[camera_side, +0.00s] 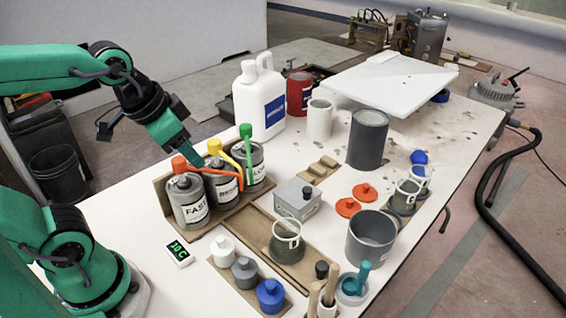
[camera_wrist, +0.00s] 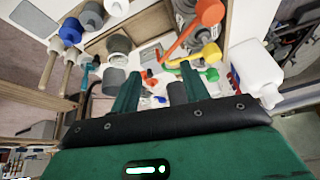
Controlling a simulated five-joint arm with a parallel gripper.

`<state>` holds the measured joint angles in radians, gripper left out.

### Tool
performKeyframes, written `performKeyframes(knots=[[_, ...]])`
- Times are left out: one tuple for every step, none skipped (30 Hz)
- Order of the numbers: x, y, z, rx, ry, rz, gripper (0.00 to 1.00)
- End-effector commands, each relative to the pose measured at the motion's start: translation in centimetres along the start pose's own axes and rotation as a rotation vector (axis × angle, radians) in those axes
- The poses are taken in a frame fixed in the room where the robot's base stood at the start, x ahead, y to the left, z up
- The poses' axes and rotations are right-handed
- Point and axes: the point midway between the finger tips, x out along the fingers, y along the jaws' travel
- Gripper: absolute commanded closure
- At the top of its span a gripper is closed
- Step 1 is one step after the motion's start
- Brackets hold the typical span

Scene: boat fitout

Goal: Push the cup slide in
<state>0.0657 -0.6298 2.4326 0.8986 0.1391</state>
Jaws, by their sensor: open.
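The cup slide looks like a long wooden tray (camera_side: 245,226) in the middle of the table. A dark cup (camera_side: 286,246) with a pale rim and label stands in it, toward its right end. The wooden tray (camera_wrist: 136,28) and the dark cup (camera_wrist: 118,44) also show in the wrist view. My gripper (camera_side: 197,160) is above the pump containers at the left, apart from the cup. In the wrist view my gripper (camera_wrist: 160,70) has its two fingers spread with nothing held between them. The tray's exact travel cannot be told.
Pump containers with red (camera_side: 180,164), yellow (camera_side: 214,146) and green (camera_side: 246,131) tops stand in a wooden rack behind the tray. A grey box (camera_side: 298,197) stands beside the tray. Small bottles (camera_side: 270,295) and a large grey pot (camera_side: 370,238) stand near the front.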

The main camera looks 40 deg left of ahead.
Motion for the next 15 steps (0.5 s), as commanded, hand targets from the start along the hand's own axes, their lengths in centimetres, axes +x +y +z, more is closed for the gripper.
performKeyframes(knots=[[0.4,0.4,-0.7,0.053,-0.015,0.011,0.55],[0.6,0.7,-1.0,0.087,-0.024,0.018,0.55],[0.9,1.1,-1.6,0.135,-0.035,0.027,0.55],[1.2,1.4,-1.9,0.171,-0.043,0.033,0.55],[1.4,1.7,-2.4,0.209,-0.051,0.041,0.55],[1.8,2.1,-2.9,0.258,-0.061,0.05,0.55],[2.1,2.4,-3.2,0.296,-0.07,0.058,0.55],[2.4,2.8,-3.6,0.334,-0.077,0.065,0.55],[2.8,3.3,-4.1,0.383,-0.087,0.075,0.55],[3.1,3.6,-4.5,0.421,-0.093,0.083,0.55],[3.5,4.0,-4.8,0.457,-0.101,0.091,0.55],[3.9,4.6,-5.3,0.508,-0.11,0.102,0.55],[4.3,5.0,-5.6,0.544,-0.117,0.11,0.55],[4.6,5.4,-5.9,0.581,-0.123,0.118,0.55],[5.1,6.0,-6.3,0.631,-0.131,0.129,0.55]])
